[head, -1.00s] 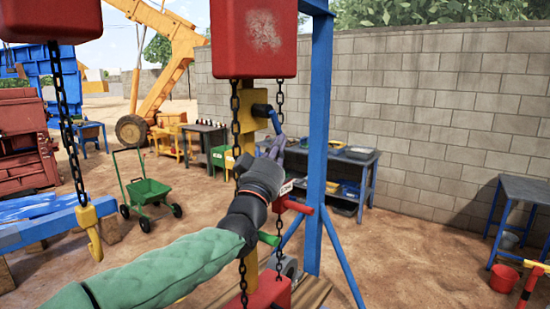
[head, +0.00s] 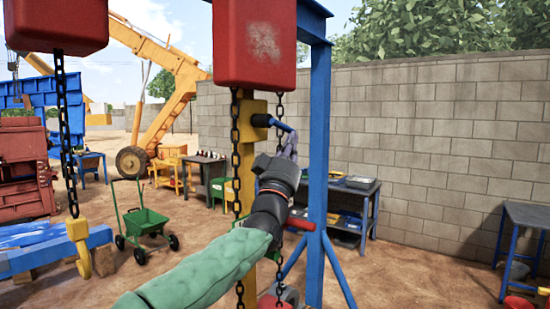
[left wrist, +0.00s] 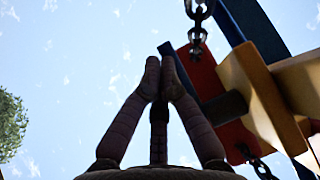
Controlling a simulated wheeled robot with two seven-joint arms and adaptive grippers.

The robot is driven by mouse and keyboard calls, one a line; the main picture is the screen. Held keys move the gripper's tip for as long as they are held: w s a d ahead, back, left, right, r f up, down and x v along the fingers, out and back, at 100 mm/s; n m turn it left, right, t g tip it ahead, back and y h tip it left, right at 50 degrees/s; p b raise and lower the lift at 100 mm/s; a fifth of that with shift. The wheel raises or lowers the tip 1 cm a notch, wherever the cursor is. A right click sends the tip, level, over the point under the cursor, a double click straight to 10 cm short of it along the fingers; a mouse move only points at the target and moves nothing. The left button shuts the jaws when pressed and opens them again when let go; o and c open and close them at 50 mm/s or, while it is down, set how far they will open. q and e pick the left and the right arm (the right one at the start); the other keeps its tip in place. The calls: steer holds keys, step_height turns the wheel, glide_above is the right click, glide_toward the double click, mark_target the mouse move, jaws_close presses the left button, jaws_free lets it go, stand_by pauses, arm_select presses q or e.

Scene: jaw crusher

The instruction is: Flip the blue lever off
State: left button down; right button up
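The blue lever (head: 280,124) sticks out to the right from a dark hub on the yellow post (head: 247,172), sloping slightly down in the head view. My left gripper (head: 289,143) is at the lever's outer end, just below it. In the left wrist view my left gripper's fingertips (left wrist: 161,76) are drawn together. The dark blue lever (left wrist: 181,73) runs right beside and behind them towards its hub. I cannot tell whether the fingers hold the lever or only press on it. My right gripper is not in view.
A red block (head: 255,45) hangs above the post, with chains (head: 236,150) close to my left arm. A blue upright (head: 318,170) stands close right of my gripper.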

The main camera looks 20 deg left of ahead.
arm_select(q)
steer(key=shift+w+d+r, duration=0.2)
steer(key=shift+w+r, duration=0.4)
steer(key=shift+r, duration=0.4)
steer(key=v, duration=1.2)
steer(key=shift+p, duration=0.3)
